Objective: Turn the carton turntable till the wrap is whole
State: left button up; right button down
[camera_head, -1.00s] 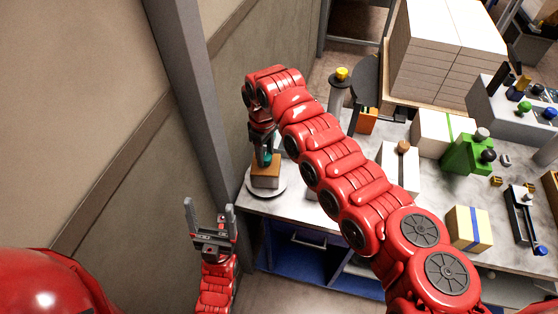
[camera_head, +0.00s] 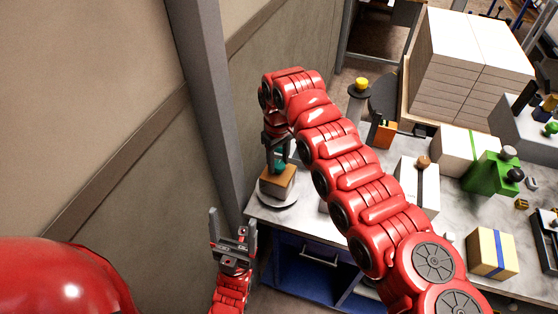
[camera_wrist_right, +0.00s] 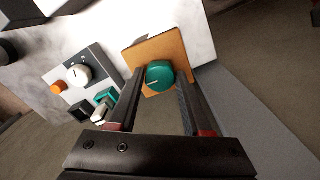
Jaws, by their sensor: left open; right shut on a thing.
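The carton (camera_head: 275,184) is a small box with an orange top. It sits on the round pale turntable (camera_head: 290,203) at the table's left end. A teal knob (camera_head: 280,168) stands on the carton's top. In the right wrist view the knob (camera_wrist_right: 159,76) has a white line and lies between my right gripper's fingers (camera_wrist_right: 158,95), over the orange top (camera_wrist_right: 178,44). My right gripper (camera_head: 278,158) is shut on the knob from above. My left gripper (camera_head: 232,222) is open and empty, left of the table. How far the wrap reaches cannot be told.
A yellow-topped post (camera_head: 361,84), a white box (camera_head: 417,188), a green device (camera_head: 490,173) and a blue-banded carton (camera_head: 492,253) stand right of my right arm. Tall ream stacks (camera_head: 465,70) stand behind. A wall and grey pillar (camera_head: 208,100) are close on the left.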

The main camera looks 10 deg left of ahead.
jog(key=shift+c, duration=1.6)
grip_release()
notch_tip(320, 180, up, 18)
jog(key=p, duration=0.2)
jog(key=shift+f+p, duration=0.25)
jog(key=shift+p, duration=0.15)
jog(key=shift+f, duration=0.1)
